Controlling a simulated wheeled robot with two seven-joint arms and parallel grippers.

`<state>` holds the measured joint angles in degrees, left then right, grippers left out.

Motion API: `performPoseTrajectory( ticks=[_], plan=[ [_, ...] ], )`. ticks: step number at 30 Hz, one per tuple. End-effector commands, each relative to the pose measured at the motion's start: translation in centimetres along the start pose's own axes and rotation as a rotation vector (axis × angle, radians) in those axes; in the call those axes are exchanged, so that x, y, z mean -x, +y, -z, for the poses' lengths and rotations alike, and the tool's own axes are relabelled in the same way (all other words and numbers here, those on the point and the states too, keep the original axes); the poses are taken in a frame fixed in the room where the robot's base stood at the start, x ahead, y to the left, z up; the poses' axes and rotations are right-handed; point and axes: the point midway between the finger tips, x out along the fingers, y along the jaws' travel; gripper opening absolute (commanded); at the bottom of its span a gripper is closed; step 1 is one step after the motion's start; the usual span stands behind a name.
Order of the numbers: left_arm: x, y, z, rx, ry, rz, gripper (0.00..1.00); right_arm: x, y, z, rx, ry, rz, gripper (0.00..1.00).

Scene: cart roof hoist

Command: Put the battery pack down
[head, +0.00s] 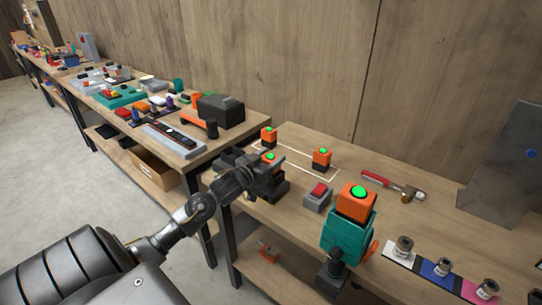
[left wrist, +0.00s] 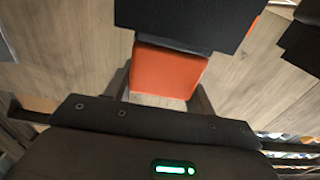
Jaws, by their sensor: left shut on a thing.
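The battery pack (head: 271,157) is an orange block with a green light on top. My left gripper (head: 267,172) is shut on it at the left end of the near workbench, by the white outlined rectangle. In the left wrist view, the orange pack (left wrist: 167,72) shows between the dark gripper parts. I cannot tell whether its underside touches the bench. Two similar packs stand nearby, one behind (head: 268,136) and one to the right (head: 321,157). Another orange pack (head: 356,202) tops a teal tool (head: 346,238). My right gripper is out of view.
A white outline (head: 322,178) marks the near bench (head: 400,222). A grey box with a red button (head: 317,197) and a red-handled tool (head: 390,186) lie right of it. Several small canisters stand on coloured mats at right. The left bench (head: 190,155) is crowded.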

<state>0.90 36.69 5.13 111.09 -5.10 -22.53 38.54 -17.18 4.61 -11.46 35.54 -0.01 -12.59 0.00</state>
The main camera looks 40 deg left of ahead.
Motion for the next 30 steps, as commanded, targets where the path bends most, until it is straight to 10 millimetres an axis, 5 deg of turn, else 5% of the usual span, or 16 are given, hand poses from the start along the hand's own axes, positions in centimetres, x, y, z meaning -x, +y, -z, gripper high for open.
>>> performPoseTrajectory(
  ticks=[12,13,18,30],
  plan=[
    [0.0,0.0,-0.6,-0.001,0.003,0.001,0.18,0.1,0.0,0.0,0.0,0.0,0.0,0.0],
    [0.0,0.0,-0.7,-0.001,0.002,0.001,0.57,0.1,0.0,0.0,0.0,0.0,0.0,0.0],
    [0.0,0.0,-0.6,-0.001,0.001,0.001,0.76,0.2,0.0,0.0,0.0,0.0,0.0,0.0],
    [0.0,0.0,-1.1,-0.002,0.003,-0.001,0.76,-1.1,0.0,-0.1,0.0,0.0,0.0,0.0]
  ],
)
